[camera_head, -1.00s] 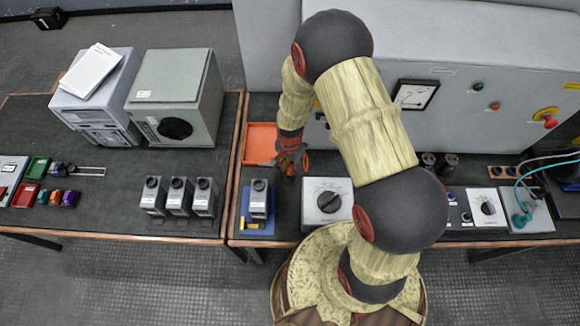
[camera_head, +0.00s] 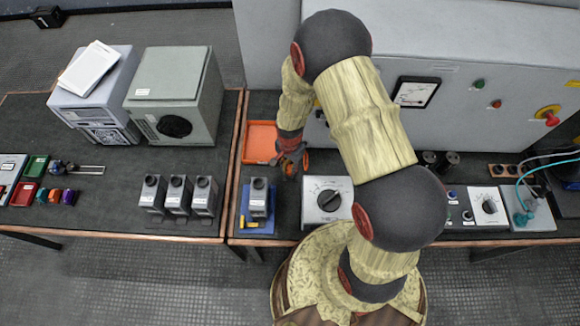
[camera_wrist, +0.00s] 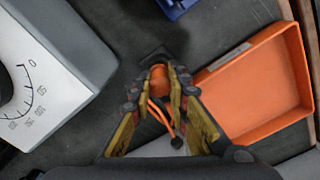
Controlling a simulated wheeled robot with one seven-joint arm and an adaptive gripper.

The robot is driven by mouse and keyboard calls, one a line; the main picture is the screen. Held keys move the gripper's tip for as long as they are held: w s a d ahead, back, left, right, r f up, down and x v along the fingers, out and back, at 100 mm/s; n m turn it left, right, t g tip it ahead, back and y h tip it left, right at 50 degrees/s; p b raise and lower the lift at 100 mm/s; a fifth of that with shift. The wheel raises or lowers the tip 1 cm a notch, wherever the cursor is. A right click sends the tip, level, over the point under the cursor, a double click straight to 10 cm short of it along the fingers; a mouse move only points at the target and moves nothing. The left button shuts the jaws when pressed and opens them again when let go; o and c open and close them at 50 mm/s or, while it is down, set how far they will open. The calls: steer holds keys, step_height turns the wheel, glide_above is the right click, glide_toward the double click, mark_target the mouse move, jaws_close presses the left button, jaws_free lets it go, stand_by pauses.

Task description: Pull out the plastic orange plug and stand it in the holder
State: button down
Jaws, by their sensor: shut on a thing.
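My gripper (camera_wrist: 165,82) points down at the bench, and its fingers are shut on the orange plug (camera_wrist: 158,77). Thin orange curved strips run back from the plug between the fingers in the wrist view. A dark flat piece (camera_wrist: 153,57) shows just beyond the fingertips; I cannot tell whether the plug touches it. In the head view my gripper (camera_head: 290,162) is over the bench, in front of the orange tray and behind the grey dial box. The plug's lower end is hidden. I cannot make out for certain which object is the holder.
An empty orange tray (camera_wrist: 262,82) lies close beside the fingers. A grey dial box (camera_head: 327,200) and a grey unit (camera_head: 258,197) on a blue base (camera_head: 258,227) stand nearer the front edge. A large grey cabinet (camera_head: 475,95) rises behind.

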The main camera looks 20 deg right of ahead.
steer(key=shift+f+b, duration=0.45)
steer(key=shift+f, duration=0.3)
steer(key=c, duration=1.7)
jaws_free()
steer(key=shift+c, duration=0.2)
steer(key=shift+o, duration=0.5)
